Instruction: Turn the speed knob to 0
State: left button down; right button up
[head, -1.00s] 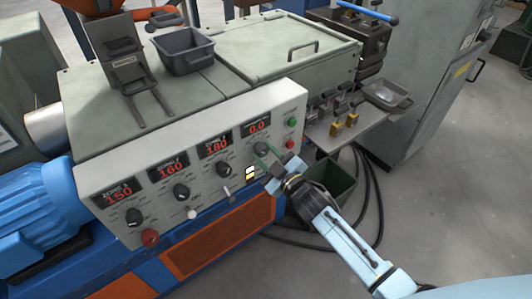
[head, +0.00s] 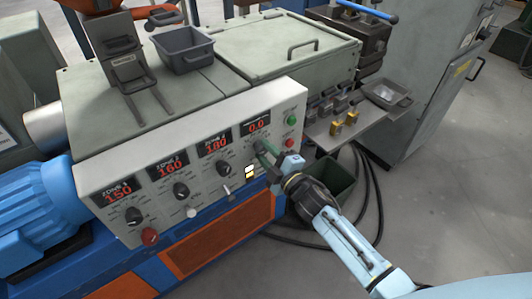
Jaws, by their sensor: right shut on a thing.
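The speed knob (head: 261,143) is a dark round knob at the right end of the white control panel (head: 112,178), under a red display (head: 255,127) that reads 0.0. My right gripper (head: 264,153) reaches up to the panel from the lower right. Its greenish fingers are shut on the speed knob and cover much of it, so its pointer cannot be read. My left gripper is not in view.
Three more displays on the panel read 150, 160 and 180, each with a black knob below. A green button (head: 292,120) and a red one sit right of the speed knob. A shelf with yellow blocks (head: 337,128) and a dark bin (head: 333,185) are to the right.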

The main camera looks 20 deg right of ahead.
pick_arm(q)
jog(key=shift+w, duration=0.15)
pick_arm(e)
jog(key=o, duration=1)
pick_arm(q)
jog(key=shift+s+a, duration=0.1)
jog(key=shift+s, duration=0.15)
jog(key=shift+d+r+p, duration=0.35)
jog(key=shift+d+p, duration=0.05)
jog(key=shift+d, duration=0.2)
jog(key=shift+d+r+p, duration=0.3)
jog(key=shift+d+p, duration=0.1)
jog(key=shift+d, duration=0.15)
pick_arm(e)
jog(key=v, duration=1.3)
jog(key=shift+s+d, duration=0.1)
jog(key=shift+s, duration=0.1)
